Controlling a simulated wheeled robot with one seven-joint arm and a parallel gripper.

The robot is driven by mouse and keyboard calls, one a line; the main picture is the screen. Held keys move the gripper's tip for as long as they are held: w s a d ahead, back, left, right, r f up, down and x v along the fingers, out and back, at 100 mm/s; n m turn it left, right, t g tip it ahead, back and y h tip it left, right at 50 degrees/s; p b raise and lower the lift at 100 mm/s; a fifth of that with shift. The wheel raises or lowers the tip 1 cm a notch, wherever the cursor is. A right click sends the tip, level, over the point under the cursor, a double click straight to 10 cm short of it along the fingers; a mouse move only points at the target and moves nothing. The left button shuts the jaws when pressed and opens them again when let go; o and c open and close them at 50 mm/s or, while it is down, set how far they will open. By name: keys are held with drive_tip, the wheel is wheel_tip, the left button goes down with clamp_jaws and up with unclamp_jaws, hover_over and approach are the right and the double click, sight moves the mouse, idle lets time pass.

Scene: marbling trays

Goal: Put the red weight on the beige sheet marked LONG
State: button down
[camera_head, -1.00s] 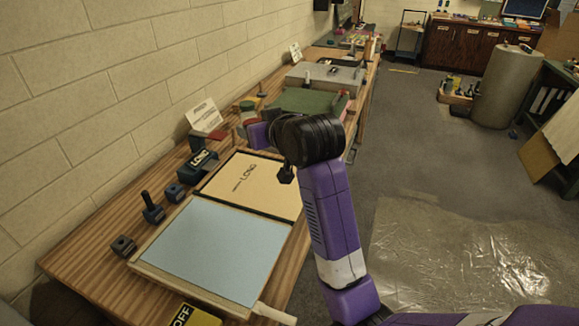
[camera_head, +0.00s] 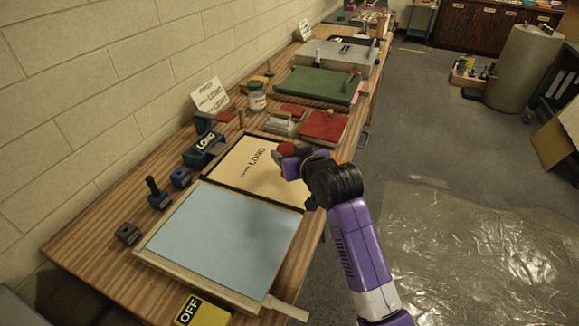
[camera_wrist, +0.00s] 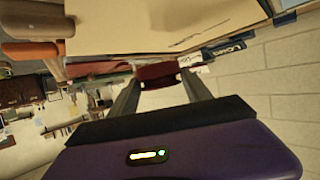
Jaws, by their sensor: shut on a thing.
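The beige sheet marked LONG (camera_head: 232,172) lies in a dark-edged tray on the wooden bench. A beige surface, likely this sheet, fills the top of the wrist view (camera_wrist: 150,25). My gripper (camera_head: 284,153) is at the sheet's far right side in the head view, seemingly above it. It is shut on the red weight (camera_wrist: 157,73), which sits between the two fingertips in the wrist view. A bit of red shows at the gripper in the head view (camera_head: 285,148). The gap between weight and sheet cannot be judged.
A pale blue tray (camera_head: 215,240) lies in front of the sheet. A dark LONG block (camera_head: 203,150) and several small dark blocks stand along the left. Behind are a red pad (camera_head: 324,126), a glass jar (camera_head: 257,97) and a green board (camera_head: 315,86).

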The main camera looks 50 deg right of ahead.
drive_tip(key=shift+f, duration=2.3)
drive_tip(key=shift+f, duration=0.1)
drive_tip(key=shift+c, duration=2.3)
unclamp_jaws()
drive_tip(key=shift+f, duration=0.15)
drive_tip(key=shift+s+a+r, duration=0.1)
drive_tip(key=shift+s+r, duration=0.05)
drive_tip(key=shift+r, duration=0.1)
drive_tip(key=v, duration=1.1)
drive_tip(key=shift+s+a+r, duration=0.15)
drive_tip(key=shift+s+r, duration=0.05)
drive_tip(key=shift+s, duration=0.05)
